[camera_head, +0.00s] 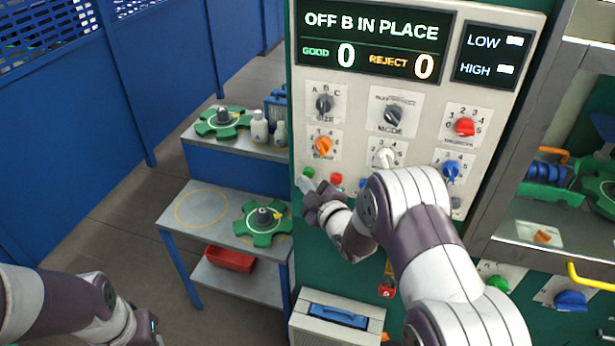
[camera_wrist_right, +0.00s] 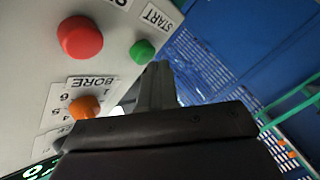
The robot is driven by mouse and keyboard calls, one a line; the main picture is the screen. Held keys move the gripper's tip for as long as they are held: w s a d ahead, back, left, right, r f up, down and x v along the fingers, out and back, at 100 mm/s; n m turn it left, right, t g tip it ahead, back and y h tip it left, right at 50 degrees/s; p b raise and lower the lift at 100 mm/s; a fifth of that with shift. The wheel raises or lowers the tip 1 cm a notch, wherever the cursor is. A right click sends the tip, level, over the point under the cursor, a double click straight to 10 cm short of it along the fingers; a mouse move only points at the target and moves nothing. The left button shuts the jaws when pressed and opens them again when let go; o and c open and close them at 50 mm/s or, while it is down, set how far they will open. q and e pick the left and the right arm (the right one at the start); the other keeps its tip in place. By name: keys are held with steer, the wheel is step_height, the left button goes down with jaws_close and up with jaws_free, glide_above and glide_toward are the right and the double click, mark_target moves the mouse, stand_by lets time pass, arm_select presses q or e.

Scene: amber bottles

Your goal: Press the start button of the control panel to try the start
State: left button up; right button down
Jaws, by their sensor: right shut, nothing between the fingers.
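The control panel (camera_head: 430,100) has a screen (camera_head: 371,40) reading "OFF B IN PLACE", GOOD 0 and REJECT 0. The green start button (camera_head: 308,172) is at the panel's lower left; in the right wrist view the green button (camera_wrist_right: 143,51) sits beside the START label (camera_wrist_right: 156,18). My right gripper (camera_head: 304,184) is shut and empty, its tips close below the green button. In the right wrist view the shut fingers (camera_wrist_right: 157,80) end near the button; I cannot tell whether they touch it. My left gripper (camera_head: 150,328) is at the bottom left, partly cut off.
A red button (camera_head: 336,179) is just right of the green one, with an orange knob (camera_head: 322,146) above. My right arm hides part of the lower panel.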

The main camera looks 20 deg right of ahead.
steer(key=shift+w+d+b, duration=0.3)
steer(key=shift+w, duration=0.1)
stand_by(0.8)
steer(key=shift+s+a, duration=0.5)
steer(key=shift+s, duration=0.25)
steer(key=shift+s+a, duration=0.7)
steer(key=shift+s, duration=0.35)
steer(key=shift+s+a, duration=0.7)
steer(key=shift+s, duration=0.3)
